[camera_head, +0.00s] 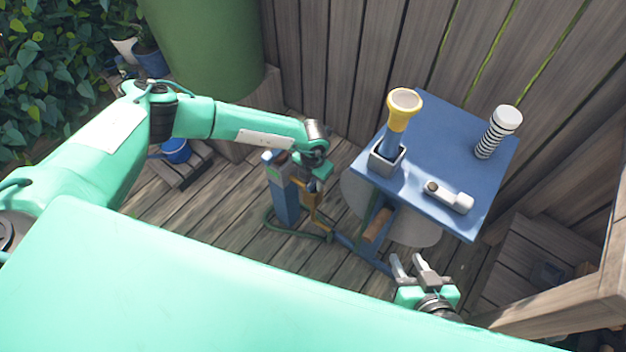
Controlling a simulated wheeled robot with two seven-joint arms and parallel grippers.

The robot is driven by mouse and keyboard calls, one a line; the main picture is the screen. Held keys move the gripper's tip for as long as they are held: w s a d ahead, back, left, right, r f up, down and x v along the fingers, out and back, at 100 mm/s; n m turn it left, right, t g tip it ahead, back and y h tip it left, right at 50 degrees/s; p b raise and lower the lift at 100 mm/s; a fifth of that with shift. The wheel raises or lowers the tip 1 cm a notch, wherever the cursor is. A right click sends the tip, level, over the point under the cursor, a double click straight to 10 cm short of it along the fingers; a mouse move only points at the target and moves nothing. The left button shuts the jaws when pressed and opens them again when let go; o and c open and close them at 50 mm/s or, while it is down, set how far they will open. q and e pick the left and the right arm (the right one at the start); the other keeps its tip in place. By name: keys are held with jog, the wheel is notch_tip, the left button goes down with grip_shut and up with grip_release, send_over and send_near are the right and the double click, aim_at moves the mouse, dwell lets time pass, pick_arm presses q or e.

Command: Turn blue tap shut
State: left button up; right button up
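A blue post (286,203) stands on the deck left of the blue table, with small fittings and a yellow-brown part near its top. My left gripper (290,164) is at the top of this post, close to or touching the fittings. Its fingers are small and partly hidden, so I cannot tell whether they hold anything. The blue tap itself cannot be made out clearly there; the gripper and wrist cover part of the area. My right gripper (412,268) is low in front of the table, its two fingers apart with nothing between them.
A blue table (452,136) holds a yellow-topped blue nozzle (402,110) in a grey holder, a white-handled item (451,197) and a black-and-white striped cylinder (497,132). A hose (290,233) lies by the post. A green barrel (205,50) and wooden fence stand behind.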

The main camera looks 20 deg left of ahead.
pick_arm(q)
grip_shut()
